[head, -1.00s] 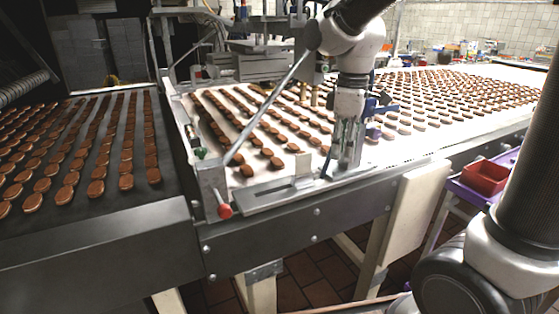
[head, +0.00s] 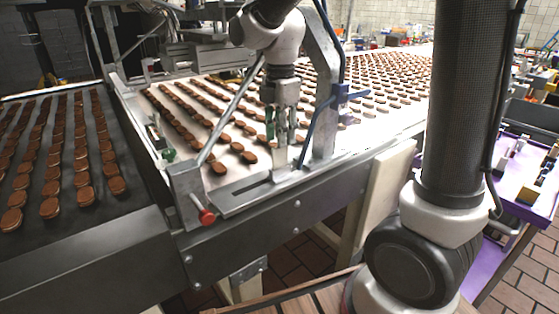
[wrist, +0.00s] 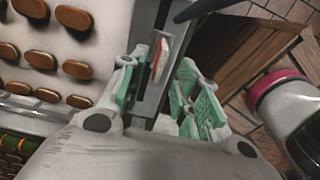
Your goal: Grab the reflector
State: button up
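My gripper (head: 282,160) hangs over the metal rail at the near edge of the conveyor. In the wrist view my gripper (wrist: 160,75) is open, its green pads well apart. A small upright plate with a red and white face, which looks like the reflector (wrist: 160,58), stands between the fingertips, with gaps on both sides. It seems fixed to the grey metal rail (wrist: 147,95). In the head view I cannot make out the reflector; my gripper seems to cover it.
Rows of brown sandwich cookies (head: 200,118) lie on the white conveyor beside the rail. A slanted metal lever with a red knob (head: 207,216) is left of my gripper. A dark belt (head: 70,190) with more cookies is further left. A purple table (head: 525,175) stands right.

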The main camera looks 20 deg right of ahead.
aim_at(280, 160)
notch_tip(280, 160, down, 4)
jog(key=shift+f, duration=0.1)
grip_shut()
